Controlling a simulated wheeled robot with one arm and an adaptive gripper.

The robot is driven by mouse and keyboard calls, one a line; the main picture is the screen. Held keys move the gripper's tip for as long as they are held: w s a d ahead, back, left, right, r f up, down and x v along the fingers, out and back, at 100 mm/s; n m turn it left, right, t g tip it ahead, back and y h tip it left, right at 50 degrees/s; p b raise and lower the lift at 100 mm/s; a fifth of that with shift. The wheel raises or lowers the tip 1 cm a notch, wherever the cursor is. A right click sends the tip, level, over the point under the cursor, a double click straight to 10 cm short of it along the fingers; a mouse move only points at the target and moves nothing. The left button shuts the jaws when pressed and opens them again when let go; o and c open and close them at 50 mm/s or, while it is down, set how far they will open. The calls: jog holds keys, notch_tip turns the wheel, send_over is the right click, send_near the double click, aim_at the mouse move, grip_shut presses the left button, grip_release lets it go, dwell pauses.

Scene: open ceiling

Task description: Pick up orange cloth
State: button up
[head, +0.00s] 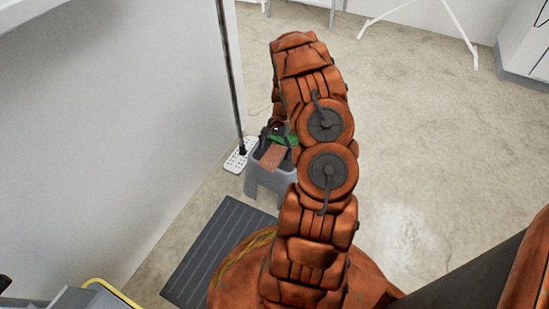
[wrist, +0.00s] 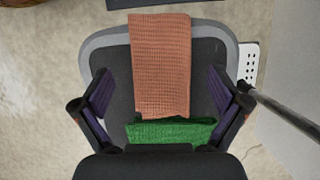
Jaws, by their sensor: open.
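The orange cloth (wrist: 160,65) lies flat on the dark seat of a grey step stool (wrist: 205,50) in the wrist view, its far end reaching over the seat edge. A green cloth (wrist: 170,130) lies at its near end. My gripper (wrist: 160,92) is open above the stool, one finger on each side of the orange cloth and apart from it. In the head view the orange cloth (head: 273,156) hangs at the front of the stool (head: 268,182), partly hidden by my arm. The green cloth (head: 283,138) shows behind it.
A dark ribbed mat (head: 215,250) lies in front. Open floor (head: 420,150) spreads to the right.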

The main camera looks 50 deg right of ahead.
aim_at(271, 157)
jog(key=shift+f, duration=0.75)
jog(key=shift+a+r, duration=0.15)
jog(key=shift+r, duration=0.15)
jog(key=c, duration=1.3)
jog(key=shift+r, duration=0.1)
jog(key=shift+c, duration=0.2)
jog(key=shift+r+p, duration=0.5)
jog(key=shift+r, duration=0.1)
notch_tip(271, 157, up, 3)
jog(key=shift+f+p, duration=0.2)
jog(key=shift+p, duration=0.65)
jog(key=s+d+p, duration=0.2)
jog(key=s, duration=0.5)
jog(key=s+d+p, duration=0.2)
jog(key=s+d, duration=0.1)
jog(key=s, duration=0.5)
jog(key=shift+s+r, duration=0.2)
jog(key=shift+r, duration=0.2)
